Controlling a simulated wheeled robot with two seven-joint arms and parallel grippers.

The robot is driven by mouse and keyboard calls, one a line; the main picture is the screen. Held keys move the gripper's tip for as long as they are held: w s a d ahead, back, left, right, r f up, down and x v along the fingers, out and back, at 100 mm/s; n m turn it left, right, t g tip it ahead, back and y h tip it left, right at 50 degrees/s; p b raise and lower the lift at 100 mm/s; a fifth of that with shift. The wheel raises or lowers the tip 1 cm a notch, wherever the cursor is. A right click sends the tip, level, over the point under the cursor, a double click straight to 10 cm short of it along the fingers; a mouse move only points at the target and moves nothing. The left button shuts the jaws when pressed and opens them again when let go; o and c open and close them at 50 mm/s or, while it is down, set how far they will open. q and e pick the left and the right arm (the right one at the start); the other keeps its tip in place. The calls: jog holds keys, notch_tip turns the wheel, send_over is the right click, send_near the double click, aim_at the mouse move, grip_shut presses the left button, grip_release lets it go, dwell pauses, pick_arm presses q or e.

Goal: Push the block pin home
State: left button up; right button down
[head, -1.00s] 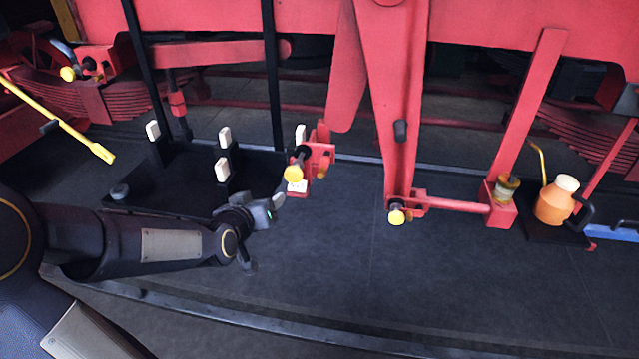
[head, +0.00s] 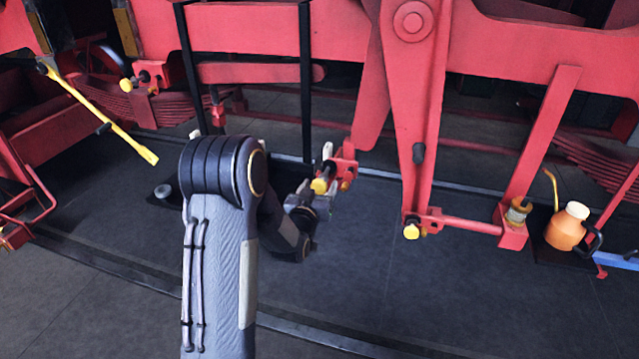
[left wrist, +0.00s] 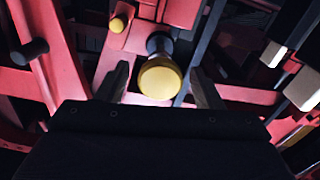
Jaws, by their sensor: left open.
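The block pin has a round yellow head (head: 320,186) and a dark shaft, and sits in a red bracket (head: 344,168) at the middle of the head view. In the left wrist view the yellow head (left wrist: 160,80) faces me, with a short dark length of shaft showing behind it. My left gripper (head: 314,196) is open, just in front of and below the pin. In the left wrist view its two fingers stand apart on either side of the head, with gaps showing. Whether it touches the pin I cannot tell. My right gripper is out of view.
Another yellow-headed pin (head: 411,231) is at the foot of a red lever (head: 412,110). An orange oil can (head: 567,226) stands at the right. A yellow bar (head: 105,118) slants at the left. Dark floor right of my gripper is clear.

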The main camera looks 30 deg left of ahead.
aim_at(323, 179)
pick_arm(q)
jog(key=shift+w+a, duration=0.1)
jog(key=shift+w, duration=0.2)
grip_shut()
jog(key=b+x, duration=0.3)
jog(key=x, duration=0.1)
jog(key=shift+w+f, duration=0.15)
jog(key=shift+w+a, duration=0.1)
jog(key=shift+w, duration=0.1)
jog(key=shift+r, duration=0.3)
